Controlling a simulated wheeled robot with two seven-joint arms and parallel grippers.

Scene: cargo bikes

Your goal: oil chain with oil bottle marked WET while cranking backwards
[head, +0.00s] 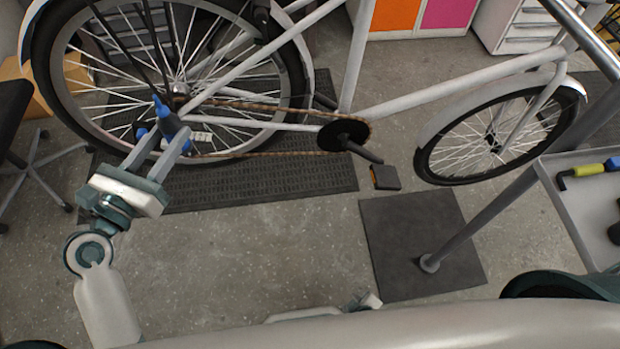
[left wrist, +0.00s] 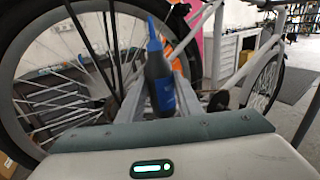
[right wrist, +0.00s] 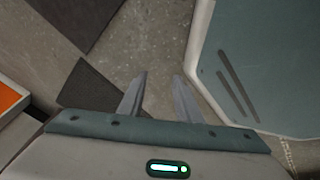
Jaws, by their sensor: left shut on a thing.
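My left gripper (head: 166,138) is shut on a dark oil bottle (head: 165,118) with a blue label and blue pointed nozzle. It holds the bottle upright, nozzle up, and the bottle overlaps the rear wheel's hub area in the head view. The bottle also shows in the left wrist view (left wrist: 158,70); I cannot read its label. The brownish chain (head: 265,106) runs from the rear hub to the dark chainring (head: 343,135). The crank's pedal (head: 385,177) points down to the right. My right gripper (right wrist: 158,98) is open and empty, well apart from the crank.
The white bike stands across the back, with a ridged mat (head: 260,182) below it. A stand post rises from a dark square base plate (head: 400,270). A stool is at far left.

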